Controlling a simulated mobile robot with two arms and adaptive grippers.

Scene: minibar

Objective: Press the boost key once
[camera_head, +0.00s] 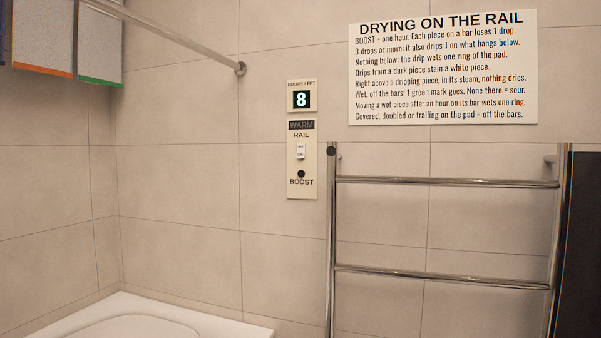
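The boost key (301,174) is a small round black button low on a cream control panel (308,215) on the tiled wall. The word BOOST is printed just under it. Above it is a small white switch (300,152) under the words WARM and RAIL. At the top of the panel a display (301,99) shows a bright 8 under HOURS LEFT. Neither of my grippers is in view, and nothing covers the key.
A chrome towel rail (446,182) with bare visible bars stands right of the panel. A text sign (443,68) hangs above it. A wall bar (185,41) runs at upper left, near grey hanging panels (100,45). A white basin or tub (245,329) is below.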

